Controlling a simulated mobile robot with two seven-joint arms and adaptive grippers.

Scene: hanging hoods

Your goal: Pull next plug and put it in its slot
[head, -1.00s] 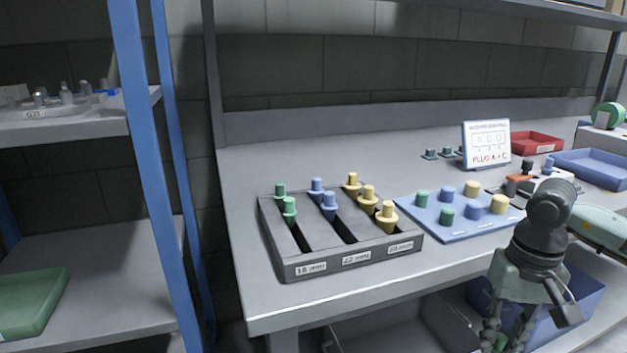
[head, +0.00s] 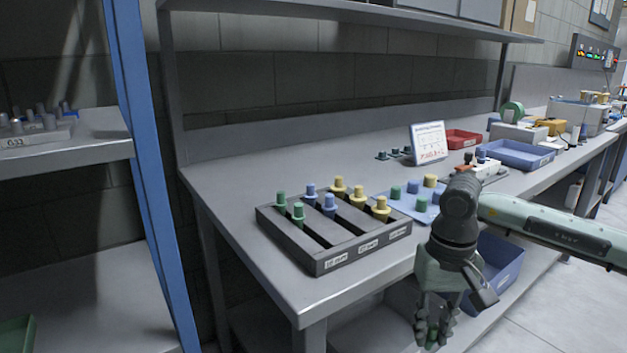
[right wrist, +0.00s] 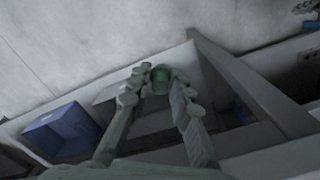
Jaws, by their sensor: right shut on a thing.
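My right gripper (head: 433,338) hangs in front of the bench, below the top's edge. It is shut on a green plug (right wrist: 160,78), gripped between the fingertips in the right wrist view. The dark grey rack (head: 335,262) on the bench has three slots with labels in front. Two green plugs (head: 298,213) stand in the left slot, two blue plugs (head: 329,204) in the middle one and several yellow plugs (head: 381,208) in the right one. The blue board (head: 378,196) beside it holds green, blue and yellow plugs; my right arm partly hides it. My left gripper is out of view.
A sign card (head: 428,142) stands behind the board. A red tray (head: 462,138) and a blue tray (head: 520,153) are farther right. A blue bin (head: 500,268) sits under the bench. A blue shelf post (head: 150,190) rises at left. The bench left of the rack is clear.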

